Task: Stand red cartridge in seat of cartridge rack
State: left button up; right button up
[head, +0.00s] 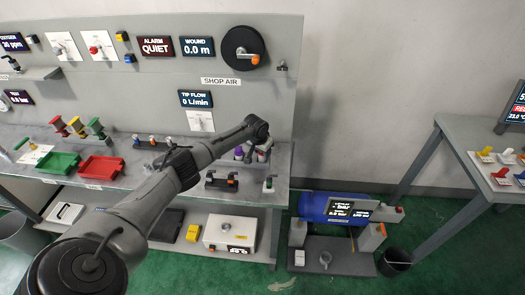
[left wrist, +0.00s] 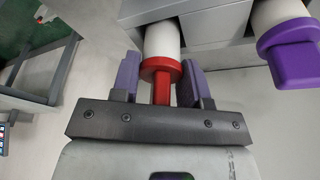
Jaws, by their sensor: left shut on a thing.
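The red cartridge (left wrist: 161,70), with a red cap and stem and a white body, is between the purple-padded fingers of my left gripper (left wrist: 158,82) in the left wrist view. The gripper is shut on its red end. Its white body runs up against the grey cartridge rack (left wrist: 205,28); how deep it sits in a seat I cannot tell. A purple cartridge (left wrist: 287,38) stands in the rack to the right, and it also shows in the head view (head: 238,153). In the head view my left arm reaches over the bench's right end, and the red cartridge is not clear there. My right gripper is not in view.
On the bench are a green tray (head: 58,162), a red tray (head: 101,167) and a dark-handled piece (head: 221,181). A panel with displays stands behind. A blue tank (head: 325,207) is on the low shelf, and another table (head: 450,150) is at the right.

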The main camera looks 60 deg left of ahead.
pick_arm(q)
jog(key=shift+f+b, duration=0.35)
jog(key=shift+f, duration=0.3)
jog(key=o, duration=0.9)
jog(key=shift+r, duration=0.1)
jog(key=shift+o, duration=1.2)
jog(key=shift+o, duration=0.4)
jog(key=o, duration=0.3)
jog(key=shift+r, duration=0.15)
